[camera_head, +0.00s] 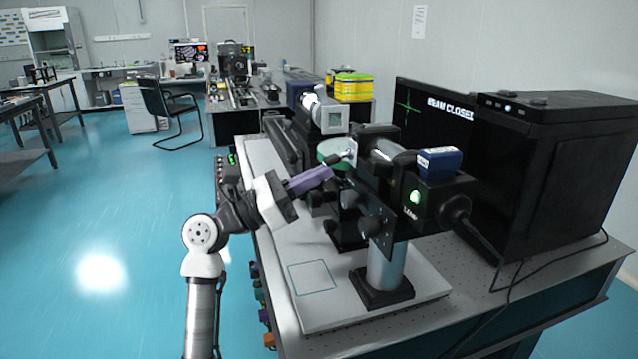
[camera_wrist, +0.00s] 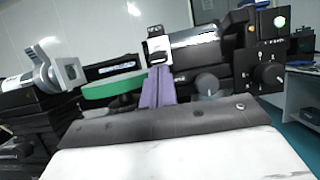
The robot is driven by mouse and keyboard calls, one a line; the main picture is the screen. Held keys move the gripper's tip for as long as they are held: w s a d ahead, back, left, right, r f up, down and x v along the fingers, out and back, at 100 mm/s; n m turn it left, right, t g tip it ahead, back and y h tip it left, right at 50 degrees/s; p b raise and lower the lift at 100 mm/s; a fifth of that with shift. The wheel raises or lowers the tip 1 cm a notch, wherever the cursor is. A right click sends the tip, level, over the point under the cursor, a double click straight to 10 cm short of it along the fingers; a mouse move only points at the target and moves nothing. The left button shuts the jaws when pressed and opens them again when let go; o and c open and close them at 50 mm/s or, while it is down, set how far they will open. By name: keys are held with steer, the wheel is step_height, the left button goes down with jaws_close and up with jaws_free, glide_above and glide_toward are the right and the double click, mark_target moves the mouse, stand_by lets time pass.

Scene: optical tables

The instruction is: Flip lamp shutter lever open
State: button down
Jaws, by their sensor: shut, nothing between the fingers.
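The lamp housing (camera_head: 440,200) is a black box with a lit green light, on a black microscope-like instrument. It also shows at the upper right in the wrist view (camera_wrist: 272,28). My gripper (camera_head: 328,173) has purple fingers, shut and empty, at the left side of the instrument. In the wrist view the fingertips (camera_wrist: 158,70) are just below a small black-and-white upright piece (camera_wrist: 157,42), which may be the shutter lever. I cannot tell whether they touch. A green disc (camera_wrist: 113,87) is left of the fingers.
A monitor (camera_head: 432,118) reads "BEAM CLOSED", its last letters partly cut off. A black box (camera_head: 545,150) stands at the right. A blue box (camera_head: 438,160) sits on the lamp housing. The white board (camera_head: 335,285) is clear in front, with an outlined square.

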mark_target(323, 159)
steer(key=r+g+y, duration=0.1)
steer(key=y, duration=0.1)
steer(key=a+r+y, duration=0.1)
steer(key=r+y, duration=0.1)
steer(key=y, duration=0.1)
steer(key=shift+s+g, duration=0.15)
steer(key=shift+g, duration=0.25)
